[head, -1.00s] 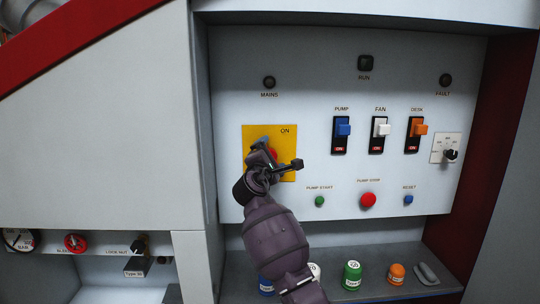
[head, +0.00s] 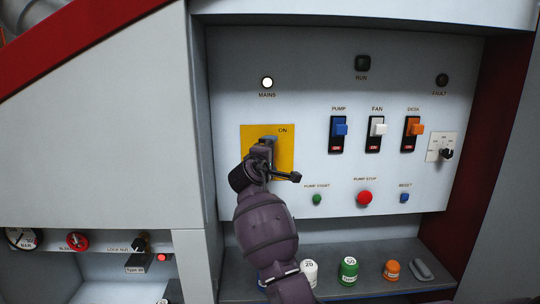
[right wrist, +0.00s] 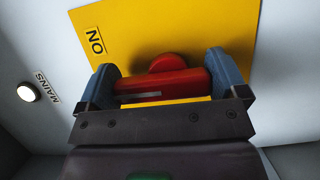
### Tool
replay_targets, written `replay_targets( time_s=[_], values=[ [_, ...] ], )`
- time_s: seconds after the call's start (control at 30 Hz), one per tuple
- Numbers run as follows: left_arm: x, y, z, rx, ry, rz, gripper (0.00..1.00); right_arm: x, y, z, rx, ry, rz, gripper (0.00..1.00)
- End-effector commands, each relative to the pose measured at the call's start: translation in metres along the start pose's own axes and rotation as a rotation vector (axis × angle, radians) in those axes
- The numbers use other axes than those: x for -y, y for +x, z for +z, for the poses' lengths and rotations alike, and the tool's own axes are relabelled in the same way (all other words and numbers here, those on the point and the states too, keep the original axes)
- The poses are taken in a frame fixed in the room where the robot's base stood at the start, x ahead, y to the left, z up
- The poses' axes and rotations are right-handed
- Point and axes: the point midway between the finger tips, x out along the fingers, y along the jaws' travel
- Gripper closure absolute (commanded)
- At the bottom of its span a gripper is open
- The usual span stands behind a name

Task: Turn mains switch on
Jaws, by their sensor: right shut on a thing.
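The mains switch has a yellow plate (head: 284,165) marked ON on the white panel. Its red handle (right wrist: 165,85) shows in the right wrist view, lying across the picture between my blue finger pads. My right gripper (right wrist: 167,82) is shut on this handle. In the head view my right gripper (head: 268,143) covers most of the switch, and the handle is hidden there. The MAINS lamp (head: 267,82) above the plate glows white; it is also lit in the right wrist view (right wrist: 27,92). My left gripper is not in view.
Right of the plate are the PUMP (head: 339,130), FAN (head: 377,130) and DESK (head: 413,130) rockers. Below are a green button (head: 317,199), a red PUMP STOP button (head: 364,197) and a blue RESET button (head: 404,198). Small containers, including a green one (head: 348,271), stand on the shelf below.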

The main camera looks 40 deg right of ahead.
Motion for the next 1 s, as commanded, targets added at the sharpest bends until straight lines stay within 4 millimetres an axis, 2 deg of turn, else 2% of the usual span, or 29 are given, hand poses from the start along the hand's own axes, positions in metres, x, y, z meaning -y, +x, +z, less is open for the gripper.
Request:
replay_targets(
  time_s=[0.33, 0.37, 0.4, 0.73, 0.87, 1.0],
  values=[
    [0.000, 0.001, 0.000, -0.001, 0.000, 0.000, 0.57, 0.003, 0.000, -0.001, -0.001, 0.006, -0.007, 0.32],
    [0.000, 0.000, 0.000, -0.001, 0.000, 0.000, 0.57, 0.003, 0.000, -0.001, -0.001, 0.006, -0.007, 0.07],
    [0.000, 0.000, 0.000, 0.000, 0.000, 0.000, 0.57, 0.003, 0.000, -0.001, -0.002, 0.006, -0.007, 0.01],
    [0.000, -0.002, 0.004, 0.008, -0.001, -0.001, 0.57, 0.001, -0.005, -0.001, -0.001, 0.004, -0.003, 0.00],
    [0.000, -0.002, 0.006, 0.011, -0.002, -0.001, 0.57, 0.002, -0.020, -0.001, -0.002, 0.004, -0.004, 0.00],
    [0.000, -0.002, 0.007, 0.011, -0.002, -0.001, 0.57, 0.002, -0.045, -0.001, -0.003, 0.005, -0.005, 0.00]
  ],
)
